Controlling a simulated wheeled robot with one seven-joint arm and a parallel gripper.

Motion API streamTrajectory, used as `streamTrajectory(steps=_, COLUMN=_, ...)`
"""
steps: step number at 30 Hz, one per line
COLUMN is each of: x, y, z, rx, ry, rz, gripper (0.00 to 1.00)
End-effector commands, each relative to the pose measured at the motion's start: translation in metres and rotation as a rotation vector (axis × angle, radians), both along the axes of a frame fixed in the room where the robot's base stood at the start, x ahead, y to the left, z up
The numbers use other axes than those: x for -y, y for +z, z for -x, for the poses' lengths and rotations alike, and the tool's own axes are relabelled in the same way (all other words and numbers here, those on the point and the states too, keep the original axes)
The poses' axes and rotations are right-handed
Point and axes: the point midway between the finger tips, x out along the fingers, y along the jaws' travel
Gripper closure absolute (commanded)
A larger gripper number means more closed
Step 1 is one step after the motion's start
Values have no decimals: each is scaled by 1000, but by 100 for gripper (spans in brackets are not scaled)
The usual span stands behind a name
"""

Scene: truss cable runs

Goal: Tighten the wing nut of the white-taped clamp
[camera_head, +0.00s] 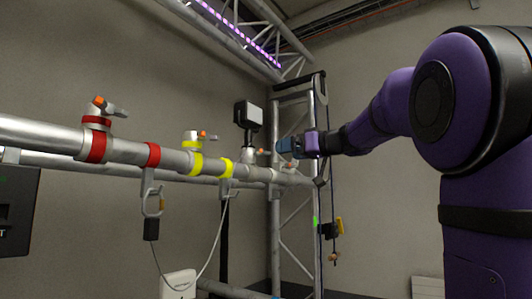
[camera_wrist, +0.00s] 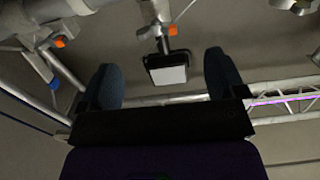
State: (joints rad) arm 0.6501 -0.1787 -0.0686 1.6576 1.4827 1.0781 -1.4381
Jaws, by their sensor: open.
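The clamp without red or yellow tape (camera_head: 249,157) sits on the horizontal pipe to the right of the yellow bands. It looks pale, but white tape on it is too small to make out. An orange-tipped wing nut (camera_head: 261,151) sticks out to its right. My gripper (camera_head: 287,146) is just right of this wing nut in the head view, apart from it as far as I can tell. In the wrist view my gripper (camera_wrist: 163,78) is open and empty.
A red-taped clamp (camera_head: 97,122) and a yellow-taped clamp (camera_head: 194,146) sit farther left on the pipe (camera_head: 125,151). A lamp (camera_head: 248,114) stands behind the pale clamp and shows between my fingers (camera_wrist: 167,75). A truss upright (camera_head: 274,226) and a hanging cord (camera_head: 334,205) are close by.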

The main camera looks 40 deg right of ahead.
Motion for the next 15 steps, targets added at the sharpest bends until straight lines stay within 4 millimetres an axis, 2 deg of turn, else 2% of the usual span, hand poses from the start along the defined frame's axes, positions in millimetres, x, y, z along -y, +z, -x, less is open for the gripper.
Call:
streamTrajectory(steps=3, x=6, y=7, z=-3, rx=29, ry=-7, rz=9, gripper=11)
streamTrajectory(steps=7, x=2, y=6, z=-15, rx=29, ry=-6, rz=7, gripper=11)
streamTrajectory(steps=15, x=-14, y=6, z=-59, rx=28, ry=-5, rz=7, gripper=11)
